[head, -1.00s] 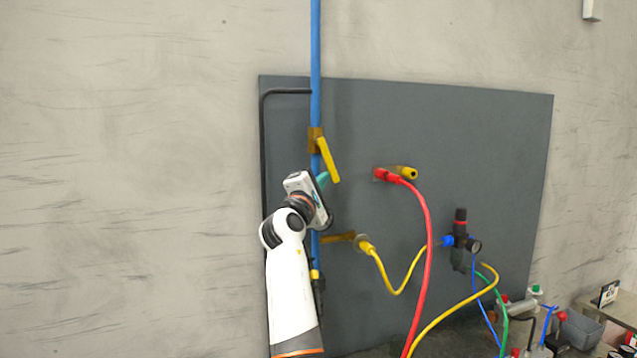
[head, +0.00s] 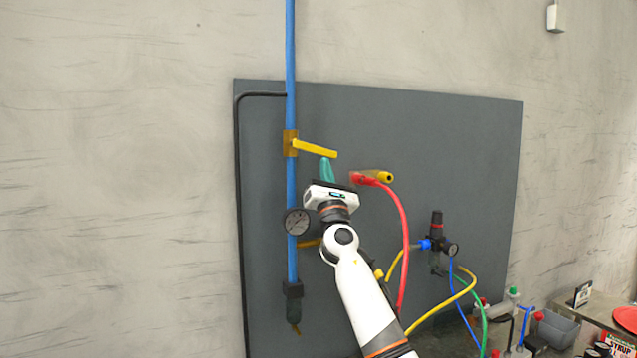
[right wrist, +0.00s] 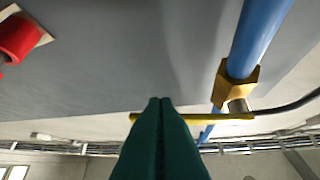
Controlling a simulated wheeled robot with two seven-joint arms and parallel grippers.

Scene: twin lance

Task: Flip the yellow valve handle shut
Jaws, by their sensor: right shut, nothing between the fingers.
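The yellow valve handle (head: 316,149) sticks out to the right from a brass valve body (head: 290,143) on the vertical blue pipe (head: 291,60). It lies nearly across the pipe, its free end tilted slightly down. My right gripper (head: 327,163) has green fingers, shut and empty, pointing up just under the handle's free end. In the right wrist view, the closed fingertips (right wrist: 160,102) overlap the handle (right wrist: 205,117) near its free end; I cannot tell whether they touch. The brass body (right wrist: 236,83) shows there at the right. My left gripper is not in view.
A red hose connector (head: 366,179) and a yellow fitting (head: 385,177) sit right of my gripper on the grey panel (head: 440,140). A pressure gauge (head: 297,222) hangs at the pipe, lower left. A regulator (head: 437,240) with hoses is at the lower right.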

